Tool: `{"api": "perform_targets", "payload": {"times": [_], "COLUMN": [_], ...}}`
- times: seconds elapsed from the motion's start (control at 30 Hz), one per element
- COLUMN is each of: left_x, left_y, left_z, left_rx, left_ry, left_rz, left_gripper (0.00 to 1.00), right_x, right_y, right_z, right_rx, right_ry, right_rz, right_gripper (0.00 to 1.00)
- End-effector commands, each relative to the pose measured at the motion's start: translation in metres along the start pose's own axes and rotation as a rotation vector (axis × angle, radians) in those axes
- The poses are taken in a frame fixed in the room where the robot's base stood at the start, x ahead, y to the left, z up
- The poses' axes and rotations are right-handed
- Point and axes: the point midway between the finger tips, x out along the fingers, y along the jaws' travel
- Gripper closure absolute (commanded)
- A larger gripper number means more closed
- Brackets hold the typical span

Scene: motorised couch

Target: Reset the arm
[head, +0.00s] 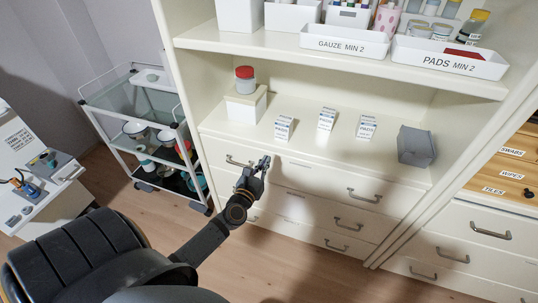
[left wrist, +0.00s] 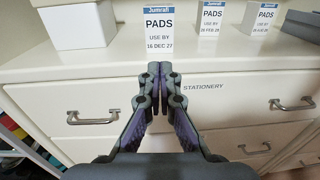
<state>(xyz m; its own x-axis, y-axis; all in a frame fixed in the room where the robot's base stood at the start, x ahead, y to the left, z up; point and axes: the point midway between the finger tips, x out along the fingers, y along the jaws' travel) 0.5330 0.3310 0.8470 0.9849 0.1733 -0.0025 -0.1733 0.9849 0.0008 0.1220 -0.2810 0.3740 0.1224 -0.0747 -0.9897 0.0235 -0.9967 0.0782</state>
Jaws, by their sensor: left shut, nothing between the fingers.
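My left gripper (head: 264,162) is shut and empty, its arm reaching in from the lower left in the head view. It is in front of the upper drawers of a white cabinet, just below the counter edge. In the left wrist view the closed fingertips (left wrist: 160,70) point at the counter's front edge, below a white box (left wrist: 165,28) labelled PADS, USE BY 16 DEC 27. The fingers appear apart from the box. My right gripper is not in view.
Three small PADS boxes stand on the counter (head: 390,165), between a white block (head: 245,105) with a red-lidded jar and a grey box (head: 416,146). Drawer handles (head: 364,196) stick out. A trolley (head: 130,105) stands left. Open floor (head: 285,255) lies in front.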

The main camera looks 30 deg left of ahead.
Motion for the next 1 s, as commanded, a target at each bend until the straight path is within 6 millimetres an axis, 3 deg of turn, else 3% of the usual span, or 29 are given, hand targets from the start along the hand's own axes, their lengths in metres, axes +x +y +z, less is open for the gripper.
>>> {"api": "perform_targets", "payload": {"times": [0.13, 0.43, 0.53, 0.57, 0.67, 0.7, 0.77, 0.87, 1.0], "left_x": [-0.006, -0.006, -0.009, -0.011, -0.03, -0.042, -0.066, -0.116, -0.207], "left_y": [0.0, 0.0, 0.002, 0.003, 0.005, 0.007, 0.007, 0.009, 0.012], "left_z": [0.001, -0.001, -0.027, -0.042, -0.114, -0.148, -0.197, -0.271, -0.359], "left_rx": [0.0, 0.01, 0.154, 0.242, 0.653, 0.843, 1.113, 1.523, 2.0], "left_ry": [0.0, 0.003, 0.05, 0.077, 0.208, 0.265, 0.341, 0.433, 0.454], "left_rz": [-0.001, -0.001, -0.01, -0.021, -0.105, -0.165, -0.281, -0.53, -0.998], "left_gripper": [1.0, 1.0, 1.0, 1.0, 1.0, 1.0, 1.0, 1.0, 1.0], "right_x": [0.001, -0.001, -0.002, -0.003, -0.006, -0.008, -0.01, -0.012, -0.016], "right_y": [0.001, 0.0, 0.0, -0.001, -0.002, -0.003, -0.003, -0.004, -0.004], "right_z": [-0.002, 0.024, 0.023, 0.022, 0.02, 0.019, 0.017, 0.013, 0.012], "right_rx": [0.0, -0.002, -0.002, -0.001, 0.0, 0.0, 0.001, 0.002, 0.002], "right_ry": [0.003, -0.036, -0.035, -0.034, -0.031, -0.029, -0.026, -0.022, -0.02], "right_rz": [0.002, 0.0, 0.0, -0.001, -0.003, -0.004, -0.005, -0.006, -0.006], "right_gripper": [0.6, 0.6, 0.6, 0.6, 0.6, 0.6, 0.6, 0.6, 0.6]}}
